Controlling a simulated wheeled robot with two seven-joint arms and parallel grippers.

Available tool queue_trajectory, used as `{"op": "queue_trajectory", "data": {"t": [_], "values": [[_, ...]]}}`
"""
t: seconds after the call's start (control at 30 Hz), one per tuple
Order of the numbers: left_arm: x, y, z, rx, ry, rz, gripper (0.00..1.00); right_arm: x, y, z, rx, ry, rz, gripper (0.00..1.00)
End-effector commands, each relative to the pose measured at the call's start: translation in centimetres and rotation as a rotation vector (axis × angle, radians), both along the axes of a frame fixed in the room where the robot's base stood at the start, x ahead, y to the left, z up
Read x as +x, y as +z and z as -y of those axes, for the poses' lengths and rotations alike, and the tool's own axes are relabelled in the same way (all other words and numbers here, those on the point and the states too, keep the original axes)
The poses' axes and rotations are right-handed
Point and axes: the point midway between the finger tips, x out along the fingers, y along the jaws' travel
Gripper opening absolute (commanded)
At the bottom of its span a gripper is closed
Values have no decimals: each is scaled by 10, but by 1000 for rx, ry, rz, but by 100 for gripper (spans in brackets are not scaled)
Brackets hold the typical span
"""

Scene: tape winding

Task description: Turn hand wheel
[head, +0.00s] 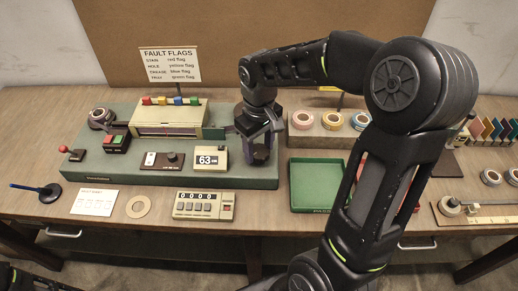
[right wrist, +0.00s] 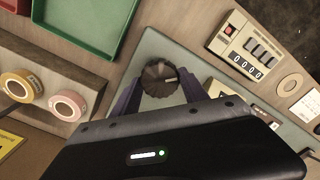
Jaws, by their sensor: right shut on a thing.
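The hand wheel (right wrist: 160,73) is a dark, ribbed round knob with a light mark, at the end of the grey-green machine base (head: 105,165). In the right wrist view it sits between the two purple fingers of my right gripper (right wrist: 158,92). In the head view my right gripper (head: 260,152) points down at the right end of the base and mostly hides the wheel. It is shut on the wheel.
A counter reading 63 (head: 207,160) stands just left of the gripper. A four-digit counter (head: 204,205) lies in front. A green tray (head: 318,185) and a rack of tape rolls (head: 328,133) are to the right. The fault flags sign (head: 170,65) stands behind.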

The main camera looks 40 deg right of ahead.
Motion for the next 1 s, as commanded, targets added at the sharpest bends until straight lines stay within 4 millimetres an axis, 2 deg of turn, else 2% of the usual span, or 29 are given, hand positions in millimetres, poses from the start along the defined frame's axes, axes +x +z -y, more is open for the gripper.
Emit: {"op": "queue_trajectory", "data": {"t": [0.3,0.77,0.8,1.0], "values": [[1,-5,0,-2,-1,2,0,1,0,0,-1,-134,3,11],[1,-5,0,-2,0,3,0,1,1,0,0,-152,3,11],[1,-5,0,-2,0,3,0,1,1,0,0,-152,3,54],[1,-5,0,-1,0,2,0,1,1,0,0,-151,2,71]]}}
